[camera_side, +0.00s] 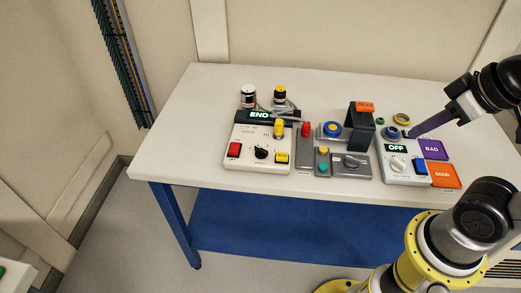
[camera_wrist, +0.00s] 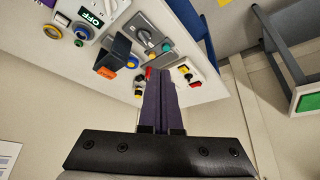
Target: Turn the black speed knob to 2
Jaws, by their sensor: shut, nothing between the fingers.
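In the wrist view the same box (camera_wrist: 185,72) seems to show small and far off, beyond my fingers. My gripper (camera_side: 410,135) is at the right of the table, above the box with the OFF display, well away from the knob. Its long purple fingers are shut and empty, and they also show in the wrist view (camera_wrist: 161,72).
Beside the knob are a red switch (camera_side: 234,149) and a yellow button (camera_side: 282,157). Between it and my gripper stand a red-topped grey post (camera_side: 305,147), a grey knob box (camera_side: 352,163) and a tall dark bracket with an orange top (camera_side: 365,106). The table's front left is bare.

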